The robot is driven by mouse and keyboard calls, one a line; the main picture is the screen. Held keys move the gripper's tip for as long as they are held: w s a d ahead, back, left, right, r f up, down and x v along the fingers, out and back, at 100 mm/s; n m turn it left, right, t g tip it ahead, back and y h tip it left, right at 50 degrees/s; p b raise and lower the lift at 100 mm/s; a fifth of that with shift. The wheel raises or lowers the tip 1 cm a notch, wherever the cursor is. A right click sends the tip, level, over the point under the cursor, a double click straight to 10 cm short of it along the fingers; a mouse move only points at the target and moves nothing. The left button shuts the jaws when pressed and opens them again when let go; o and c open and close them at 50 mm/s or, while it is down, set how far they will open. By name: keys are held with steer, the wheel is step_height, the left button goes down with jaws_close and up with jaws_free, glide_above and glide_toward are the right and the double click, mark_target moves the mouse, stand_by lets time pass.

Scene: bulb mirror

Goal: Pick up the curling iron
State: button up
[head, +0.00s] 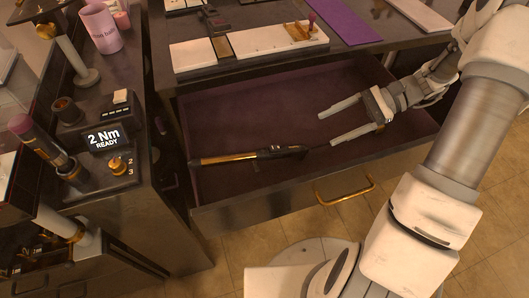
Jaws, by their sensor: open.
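The curling iron (248,156), a thin gold and black rod, lies in the open drawer (300,188) near its front wall. My gripper (326,129) is open and empty over the drawer, to the right of the iron and higher in the picture. Its two fingers point left, and the lower fingertip shows close to the iron's dark right end. I cannot tell the height of the fingers above the drawer floor.
A dark counter with white trays (249,42) and a purple mat (332,18) stands above the drawer. At left, a side counter holds a pink cup (101,28) and a "2 Nm READY" display (105,138). The drawer has a gold handle (344,192). The drawer's back left floor is bare.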

mark_target(280, 149)
steer(key=shift+m+t+y, duration=0.3)
steer(key=shift+m+y, duration=0.2)
steer(key=b+x, duration=0.1)
steer(key=x, duration=0.3)
steer(key=f+b+x, duration=0.1)
steer(key=x, duration=0.3)
steer(key=d+f+b+x, duration=0.1)
steer(key=b+x, duration=0.1)
steer(key=x, duration=0.2)
steer(key=shift+w+a+f, duration=0.2)
steer(key=shift+a+f, duration=0.05)
steer(key=b+x, duration=0.2)
steer(key=x, duration=0.3)
steer(key=shift+a, duration=0.1)
jaws_close()
